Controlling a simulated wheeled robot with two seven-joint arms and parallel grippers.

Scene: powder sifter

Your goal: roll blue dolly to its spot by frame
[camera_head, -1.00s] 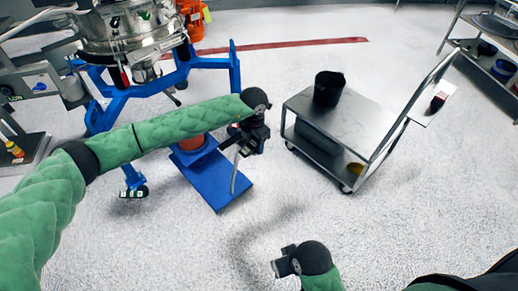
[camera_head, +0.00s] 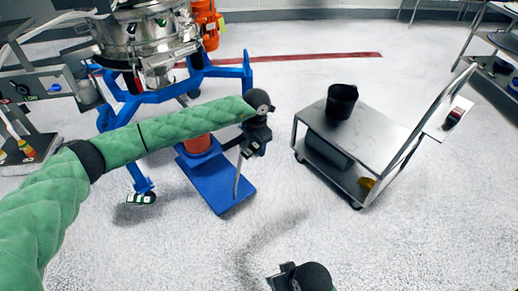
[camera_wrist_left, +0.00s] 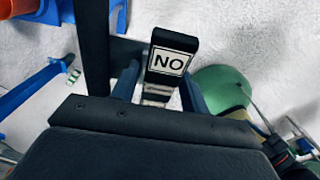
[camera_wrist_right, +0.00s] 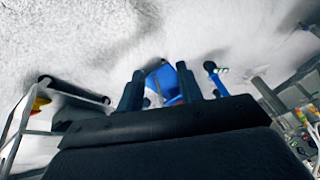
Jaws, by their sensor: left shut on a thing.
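The blue dolly (camera_head: 222,186) is a flat blue platform on the floor, just in front of the blue frame (camera_head: 210,73). An orange-red cylinder (camera_head: 197,143) shows at its far end, and a thin upright rod (camera_head: 237,177) rises at its near side. My left gripper (camera_head: 246,145) is above the dolly's right side. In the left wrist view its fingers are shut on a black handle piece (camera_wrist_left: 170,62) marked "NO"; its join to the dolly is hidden. My right gripper (camera_head: 281,279) is low at the picture's bottom, open and empty. The dolly also shows beyond its fingers (camera_wrist_right: 163,78).
A steel cart (camera_head: 365,140) with a black bucket (camera_head: 341,101) stands right of the dolly. A steel vessel (camera_head: 148,35) sits in the frame. A red floor line (camera_head: 320,57) runs behind. The floor in front of the dolly is clear.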

